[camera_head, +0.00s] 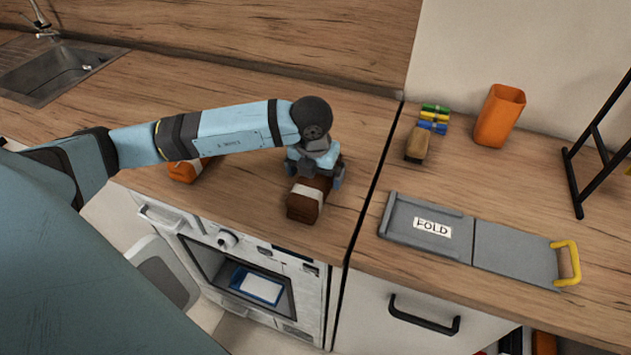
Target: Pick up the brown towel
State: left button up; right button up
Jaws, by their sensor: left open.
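The brown towel (305,205) lies rolled or folded on the wooden counter above the oven, with a pale band around it. My left gripper (318,178) is open and points down at the towel's far end, its fingers on either side of it. The gripper covers the far part of the towel, and I cannot tell if the fingers touch it. An orange rolled item with a pale band (184,171) lies to the left, partly behind my left arm. My right gripper is not in view.
A grey folding board marked FOLD (400,222) lies on the right counter. Behind it are an orange cup (499,116), a brush-like block (417,144), coloured clips (434,118) and a black stand (573,175). A sink (55,75) is at the far left.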

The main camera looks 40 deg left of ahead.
aim_at(316, 180)
pick_arm(q)
jog(key=f, duration=0.3)
jog(key=shift+w+a+f, duration=0.1)
jog(key=shift+w+f, duration=0.1)
jog(key=shift+c, duration=0.2)
jog(key=c, duration=1.1)
jog(key=shift+o, duration=0.2)
jog(key=shift+r, duration=0.2)
notch_tip(316, 180, up, 20)
jog(key=shift+f, duration=0.15)
